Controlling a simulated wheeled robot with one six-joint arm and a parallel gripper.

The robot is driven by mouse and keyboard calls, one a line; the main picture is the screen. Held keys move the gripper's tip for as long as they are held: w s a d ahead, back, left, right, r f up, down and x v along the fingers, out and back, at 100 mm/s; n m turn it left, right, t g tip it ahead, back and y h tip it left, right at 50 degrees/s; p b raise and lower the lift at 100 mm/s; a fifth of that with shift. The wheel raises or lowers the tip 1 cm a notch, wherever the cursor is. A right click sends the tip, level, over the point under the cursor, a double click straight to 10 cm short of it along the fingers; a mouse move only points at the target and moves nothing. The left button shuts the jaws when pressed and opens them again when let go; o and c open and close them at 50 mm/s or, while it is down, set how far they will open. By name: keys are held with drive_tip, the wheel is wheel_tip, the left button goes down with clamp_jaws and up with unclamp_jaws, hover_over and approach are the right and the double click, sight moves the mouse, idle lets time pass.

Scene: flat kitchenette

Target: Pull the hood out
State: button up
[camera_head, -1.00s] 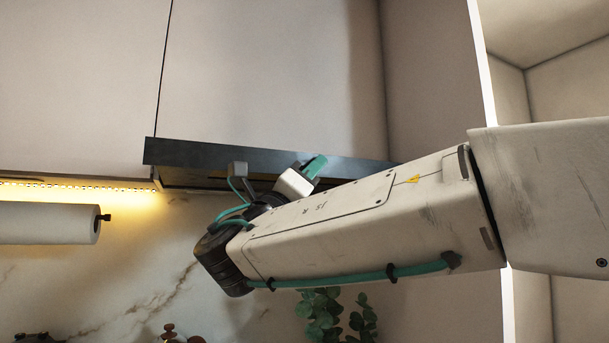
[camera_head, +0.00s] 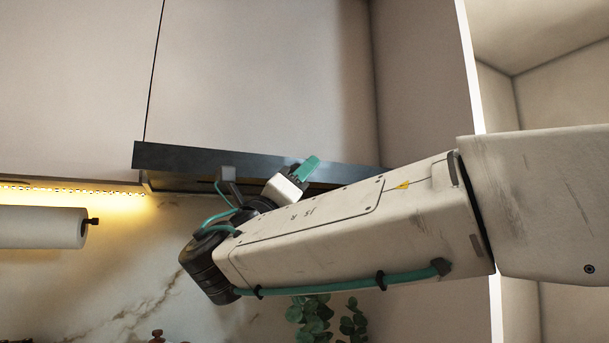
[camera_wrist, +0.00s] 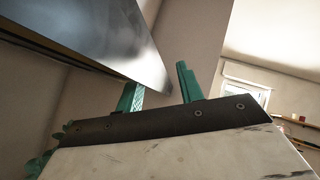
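The hood (camera_head: 220,160) is a dark, slim pull-out strip under the upper cabinets in the head view. In the wrist view its dark underside and front panel (camera_wrist: 105,45) fill the upper left. My gripper (camera_wrist: 158,90) has two teal fingers standing apart, with a clear gap between them. The hood's near corner reaches into the picture between the fingertips; the left finger's tip is partly covered by it. I cannot tell whether either finger touches the hood. In the head view my gripper (camera_head: 305,170) is at the hood's front edge, right of its middle, partly hidden by my wrist.
Pale cabinet doors (camera_head: 255,75) sit above the hood, and a tall side panel (camera_head: 425,80) stands to the right. A paper towel roll (camera_head: 40,228) hangs at left under a lit strip. A leafy plant (camera_head: 318,315) is below my arm.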

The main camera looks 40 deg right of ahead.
drive_tip(key=v, duration=0.7)
drive_tip(key=shift+a, duration=0.1)
